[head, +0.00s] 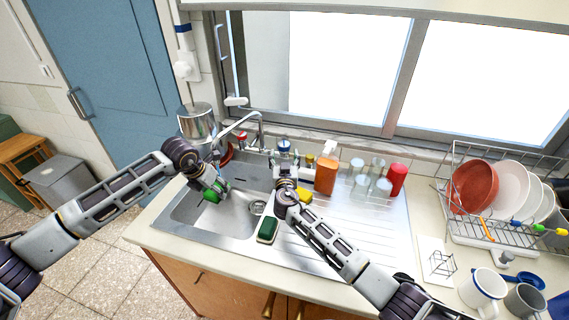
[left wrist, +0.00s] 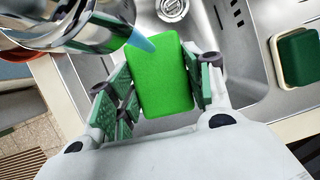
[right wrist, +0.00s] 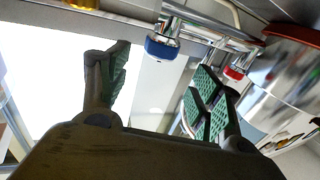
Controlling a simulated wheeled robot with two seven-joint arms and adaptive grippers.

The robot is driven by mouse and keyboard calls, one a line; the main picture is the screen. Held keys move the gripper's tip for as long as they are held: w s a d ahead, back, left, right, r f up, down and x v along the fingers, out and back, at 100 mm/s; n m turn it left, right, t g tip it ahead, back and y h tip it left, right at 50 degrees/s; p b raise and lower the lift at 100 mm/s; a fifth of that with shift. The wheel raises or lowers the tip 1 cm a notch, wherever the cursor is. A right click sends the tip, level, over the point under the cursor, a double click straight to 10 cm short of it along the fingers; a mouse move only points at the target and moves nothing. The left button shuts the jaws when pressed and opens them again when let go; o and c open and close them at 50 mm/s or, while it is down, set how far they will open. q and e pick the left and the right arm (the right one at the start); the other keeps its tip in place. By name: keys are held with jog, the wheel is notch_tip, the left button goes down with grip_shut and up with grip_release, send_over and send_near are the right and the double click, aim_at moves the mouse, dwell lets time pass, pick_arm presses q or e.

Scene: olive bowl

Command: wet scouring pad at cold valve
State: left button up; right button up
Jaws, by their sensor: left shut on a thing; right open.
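The bright green scouring pad (left wrist: 160,78) is between the fingers of my left gripper (left wrist: 152,85), which is shut on it. In the head view the pad (head: 211,195) is over the left part of the sink. A pale blue streak (left wrist: 142,42), looking like water, runs from the chrome spout onto the pad's upper corner. The blue-capped cold valve (head: 284,145) stands behind the sink; in the right wrist view the valve (right wrist: 161,48) appears beyond and between the fingertips. My right gripper (head: 286,162) is open in front of it, apparently apart from it.
The red-capped valve (head: 242,137) is left of the blue one. A dark green sponge (head: 267,230) lies at the sink's front edge. An orange bottle (head: 326,174) and several glasses stand right of my right gripper. A dish rack (head: 480,235) is at the far right.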

jog(key=shift+s+a, duration=0.1)
jog(key=shift+s, duration=1.35)
